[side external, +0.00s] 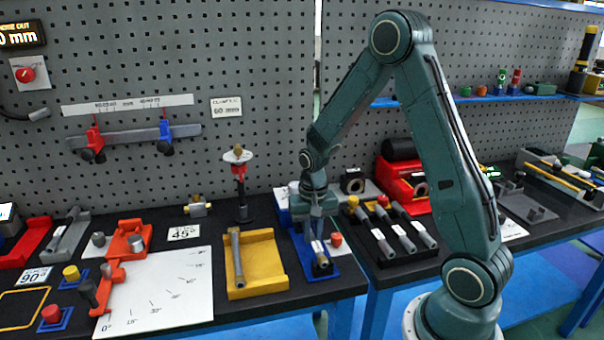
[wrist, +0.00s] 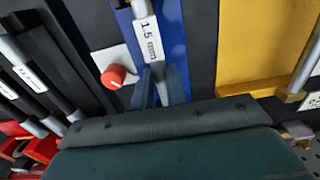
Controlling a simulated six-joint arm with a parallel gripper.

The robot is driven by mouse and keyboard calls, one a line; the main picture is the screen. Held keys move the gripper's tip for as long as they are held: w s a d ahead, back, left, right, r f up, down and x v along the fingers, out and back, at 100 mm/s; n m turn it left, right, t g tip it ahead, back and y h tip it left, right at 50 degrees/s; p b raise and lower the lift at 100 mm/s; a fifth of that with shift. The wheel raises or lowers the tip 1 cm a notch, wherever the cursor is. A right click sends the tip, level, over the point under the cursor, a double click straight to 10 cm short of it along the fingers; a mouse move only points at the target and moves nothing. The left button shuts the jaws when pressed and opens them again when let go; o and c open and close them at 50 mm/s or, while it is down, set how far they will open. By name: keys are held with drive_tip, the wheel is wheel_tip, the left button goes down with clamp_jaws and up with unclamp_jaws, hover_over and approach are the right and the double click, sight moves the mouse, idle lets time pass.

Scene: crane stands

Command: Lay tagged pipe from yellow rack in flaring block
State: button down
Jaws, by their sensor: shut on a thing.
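My gripper (side external: 317,212) is over the blue flaring block (side external: 336,273), shut on a grey pipe (side external: 321,258) with a white tag. In the wrist view the pipe (wrist: 140,8) runs away from my fingers (wrist: 161,88) along the blue block (wrist: 175,40), and its tag reads 1.5 mm. I cannot tell whether the pipe rests on the block or hangs just above it. The yellow rack (side external: 266,255) is left of the block, with another grey pipe (side external: 237,258) on its left side. That rack also shows in the wrist view (wrist: 260,45).
A red knob (side external: 336,240) on a pale plate is right beside the block. Several tagged pipes (side external: 405,238) lie in a dark rack to the right. A white angle board (side external: 170,290) lies left of the yellow rack. A red-topped post (side external: 240,185) stands behind.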

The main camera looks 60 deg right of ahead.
drive_tip(key=c, duration=1.3)
unclamp_jaws()
wheel_tip(320, 180, up, 14)
drive_tip(key=shift+f, duration=0.1)
drive_tip(key=s+a+r+n+t, duration=0.2)
drive_tip(key=s+a+r+n, duration=0.1)
drive_tip(key=s+a, duration=0.1)
drive_tip(key=s+a+r+n+t, duration=0.1)
drive_tip(key=s+a+r+n, duration=0.2)
drive_tip(key=s, duration=0.4)
drive_tip(key=s+a+r+n+t, duration=0.2)
drive_tip(key=s+a+r+n, duration=0.1)
drive_tip(key=s+a, duration=0.2)
drive_tip(key=shift+s+a+t, duration=0.25)
drive_tip(key=shift+s+t, duration=0.05)
drive_tip(key=shift+s, duration=0.35)
